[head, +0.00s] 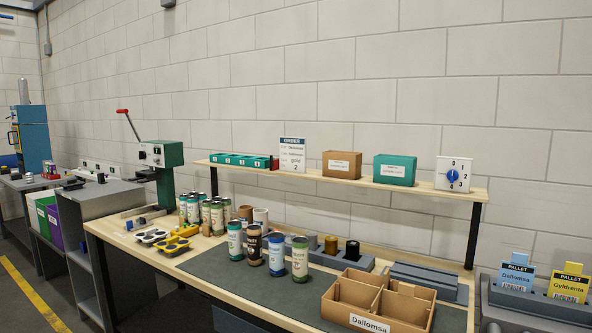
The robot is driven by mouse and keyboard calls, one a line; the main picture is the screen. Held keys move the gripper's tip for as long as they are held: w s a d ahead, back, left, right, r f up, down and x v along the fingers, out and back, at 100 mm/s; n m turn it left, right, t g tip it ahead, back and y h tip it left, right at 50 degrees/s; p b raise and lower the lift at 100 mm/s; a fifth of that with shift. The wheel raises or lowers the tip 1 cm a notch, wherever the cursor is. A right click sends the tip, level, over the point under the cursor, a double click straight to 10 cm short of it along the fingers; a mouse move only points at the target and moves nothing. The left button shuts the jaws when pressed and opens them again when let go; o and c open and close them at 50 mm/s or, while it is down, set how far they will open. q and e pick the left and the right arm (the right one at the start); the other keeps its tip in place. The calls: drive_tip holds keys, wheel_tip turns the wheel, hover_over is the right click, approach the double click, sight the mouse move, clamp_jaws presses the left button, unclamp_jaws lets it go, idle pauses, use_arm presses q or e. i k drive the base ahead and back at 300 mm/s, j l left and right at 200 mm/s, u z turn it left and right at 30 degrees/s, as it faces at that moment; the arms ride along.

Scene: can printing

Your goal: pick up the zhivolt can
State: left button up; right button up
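Several printed cans stand upright on the workbench. On the front mat are a teal-and-white can (235,241), a dark brown can (254,246), a blue-and-white can (277,255) and a green-and-white can (300,259). A second cluster of green and pale cans (206,212) stands behind them to the left. The lettering on the cans is too small to read, so I cannot tell which one is the zhivolt can. Neither of my grippers is in the head view.
A divided cardboard box (369,321) labelled Dallomsa sits at the bench's front right. The dark mat (215,262) has bare room left of the cans. A yellow tray (176,243) and a lever press (160,165) stand left. A shelf (330,178) runs above the back.

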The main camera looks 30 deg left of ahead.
sight(236, 244)
drive_tip(key=u, duration=1.25)
